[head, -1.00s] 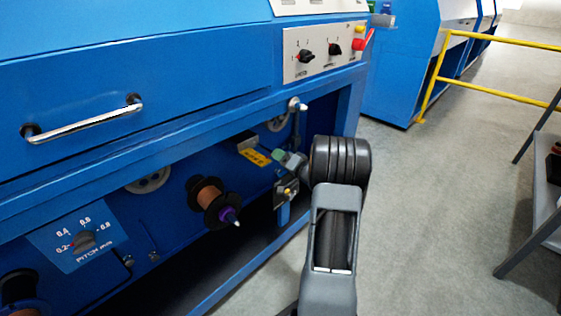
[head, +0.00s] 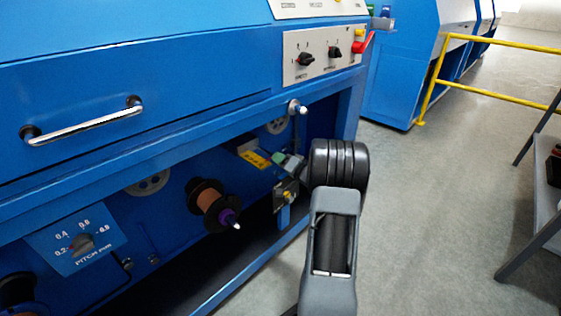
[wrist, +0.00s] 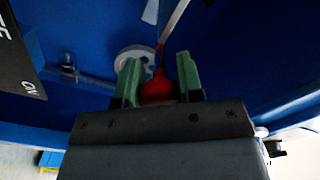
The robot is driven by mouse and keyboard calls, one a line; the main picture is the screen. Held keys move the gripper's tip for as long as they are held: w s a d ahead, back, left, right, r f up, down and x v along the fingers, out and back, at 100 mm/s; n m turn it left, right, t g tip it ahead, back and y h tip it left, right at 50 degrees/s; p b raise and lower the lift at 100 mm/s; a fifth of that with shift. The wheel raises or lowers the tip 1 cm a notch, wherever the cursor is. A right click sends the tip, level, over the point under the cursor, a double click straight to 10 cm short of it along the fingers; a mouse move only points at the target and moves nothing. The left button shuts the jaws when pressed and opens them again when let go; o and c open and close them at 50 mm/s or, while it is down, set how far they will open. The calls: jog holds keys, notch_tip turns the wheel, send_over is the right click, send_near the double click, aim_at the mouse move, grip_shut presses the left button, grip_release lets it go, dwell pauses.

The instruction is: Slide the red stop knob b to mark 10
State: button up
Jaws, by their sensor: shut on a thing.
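The red stop knob (wrist: 157,88) shows in the wrist view between the two green fingers of my gripper (wrist: 157,82). The fingers are shut on it, one on each side. A thin light rod or strip runs up from just above the knob. In the head view my gripper (head: 287,162) is under the machine's overhang, in front of the blue panel, and the red knob cannot be made out there. No scale with a mark 10 is readable in either view.
A spool (head: 208,200) sticks out left of my gripper. A yellow label (head: 254,159) and a small bracket (head: 286,196) lie close by. The blue overhang (head: 200,130) runs above. Clear floor (head: 430,200) lies to the right.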

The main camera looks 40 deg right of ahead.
jog(key=shift+w+a+r+p, duration=0.15)
jog(key=shift+w+p, duration=0.25)
jog(key=shift+w, duration=0.45)
jog(key=shift+w+a+f+p, duration=0.15)
jog(key=shift+w+p, duration=0.25)
jog(key=shift+w, duration=0.4)
grip_shut()
jog(key=shift+w, duration=0.3)
jog(key=o, duration=1)
grip_release()
jog(key=shift+o, duration=0.2)
jog(key=shift+s, duration=0.15)
jog(key=s+d+p, duration=0.2)
jog(key=s+p, duration=0.2)
jog(key=s, duration=0.9)
jog(key=shift+s+d, duration=0.15)
jog(key=shift+s, duration=0.05)
